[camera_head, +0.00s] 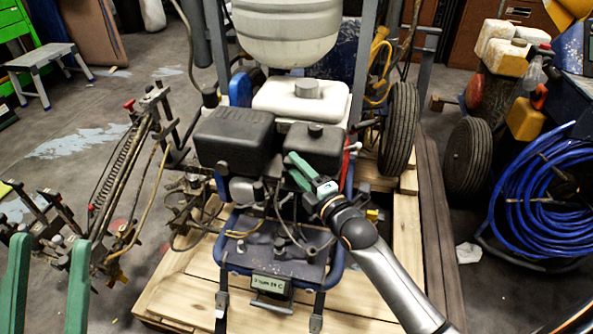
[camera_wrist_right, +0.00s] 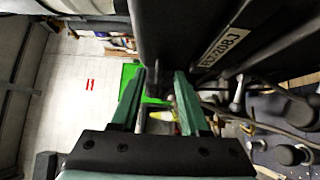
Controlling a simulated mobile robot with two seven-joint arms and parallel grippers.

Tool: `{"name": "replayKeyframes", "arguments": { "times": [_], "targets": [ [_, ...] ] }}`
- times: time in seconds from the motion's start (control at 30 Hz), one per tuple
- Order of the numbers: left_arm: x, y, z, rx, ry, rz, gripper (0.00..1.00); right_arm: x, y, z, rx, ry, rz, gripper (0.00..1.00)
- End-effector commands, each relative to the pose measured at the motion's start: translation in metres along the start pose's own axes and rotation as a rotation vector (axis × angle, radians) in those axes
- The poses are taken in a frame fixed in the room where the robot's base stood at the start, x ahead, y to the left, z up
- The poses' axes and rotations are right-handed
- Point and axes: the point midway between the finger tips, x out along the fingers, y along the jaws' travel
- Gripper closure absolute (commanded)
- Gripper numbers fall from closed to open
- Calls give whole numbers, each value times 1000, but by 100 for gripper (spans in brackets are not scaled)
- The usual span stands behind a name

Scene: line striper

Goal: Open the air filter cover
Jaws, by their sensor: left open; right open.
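A black box-shaped cover (camera_head: 313,150) with a round knob on top sits on the right of the line striper's engine and looks like the air filter cover. A larger black box (camera_head: 235,138) sits to its left. My right gripper (camera_head: 292,166) is at the front of the knobbed cover; contact cannot be told. In the right wrist view its green fingers (camera_wrist_right: 160,82) are apart with nothing clearly between them. A dark labelled body (camera_wrist_right: 220,45) is close beyond them. My left gripper (camera_head: 48,240) is open and empty at the lower left, away from the engine.
A white tank (camera_head: 300,100) stands behind the covers, under a larger hopper (camera_head: 288,30). Hoses and cables hang in front of the engine. The machine stands on a wooden pallet (camera_head: 175,290). A spring-and-rod assembly (camera_head: 120,170) is at left, a blue hose coil (camera_head: 545,200) at right.

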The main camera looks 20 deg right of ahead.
Motion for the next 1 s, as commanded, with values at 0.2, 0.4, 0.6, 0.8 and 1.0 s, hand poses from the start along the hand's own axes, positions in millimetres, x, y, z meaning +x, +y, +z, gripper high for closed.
{"name": "replayKeyframes", "arguments": {
  "times": [0.2,0.4,0.6,0.8,1.0],
  "targets": [
    [-1,1,2,-4,-3,2,50,6,0,0,0,1,-1,55],
    [-1,1,2,-4,-3,6,50,5,0,0,0,0,-1,58],
    [-1,2,2,-3,-2,7,50,5,0,0,0,0,0,81],
    [-1,2,1,-3,-1,7,50,5,0,0,0,0,0,100],
    [-1,2,1,-2,0,7,50,5,0,0,0,0,0,100]
  ]
}}
